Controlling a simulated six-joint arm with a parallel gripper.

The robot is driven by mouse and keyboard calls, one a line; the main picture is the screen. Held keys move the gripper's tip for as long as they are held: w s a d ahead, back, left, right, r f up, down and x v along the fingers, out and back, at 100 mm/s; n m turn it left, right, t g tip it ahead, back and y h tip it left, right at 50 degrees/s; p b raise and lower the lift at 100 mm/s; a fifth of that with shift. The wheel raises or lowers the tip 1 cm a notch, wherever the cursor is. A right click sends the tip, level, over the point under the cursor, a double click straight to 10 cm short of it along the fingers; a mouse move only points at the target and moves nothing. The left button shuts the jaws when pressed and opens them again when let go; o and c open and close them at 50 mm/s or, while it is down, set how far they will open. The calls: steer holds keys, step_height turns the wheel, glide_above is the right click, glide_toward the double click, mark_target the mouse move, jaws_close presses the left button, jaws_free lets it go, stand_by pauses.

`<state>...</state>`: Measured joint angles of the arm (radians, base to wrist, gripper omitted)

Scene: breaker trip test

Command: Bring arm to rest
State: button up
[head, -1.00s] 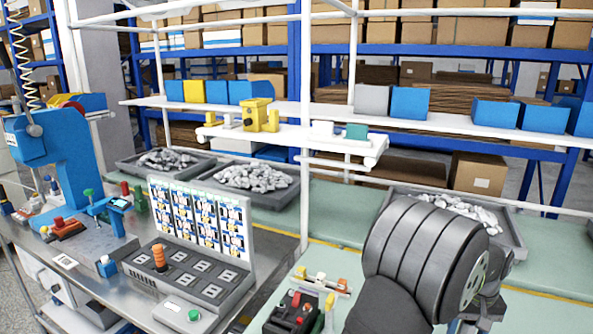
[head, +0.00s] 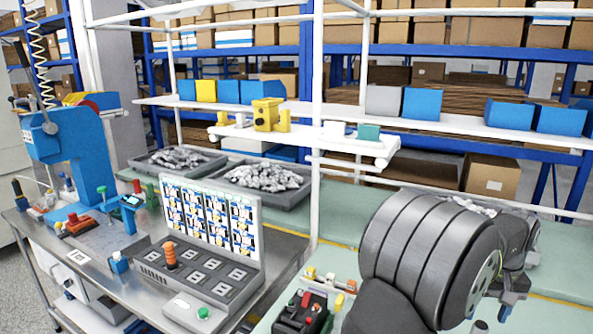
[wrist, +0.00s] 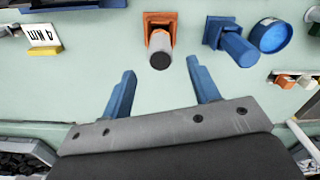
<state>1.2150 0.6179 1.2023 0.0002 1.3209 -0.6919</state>
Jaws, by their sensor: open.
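My gripper (wrist: 163,92) shows in the wrist view with its two blue fingers spread apart and nothing between them. It is over the pale green bench top (wrist: 82,75). In the head view my arm fills the lower right over the bench, and the gripper itself is hidden there.
A test panel (head: 205,270) and blue press (head: 85,165) stand left.

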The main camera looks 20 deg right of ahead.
mark_target(482, 325)
step_height(482, 325, up, 9)
step_height(482, 325, down, 17)
steer(key=shift+f, duration=0.1)
step_height(482, 325, up, 4)
steer(key=shift+r, duration=0.75)
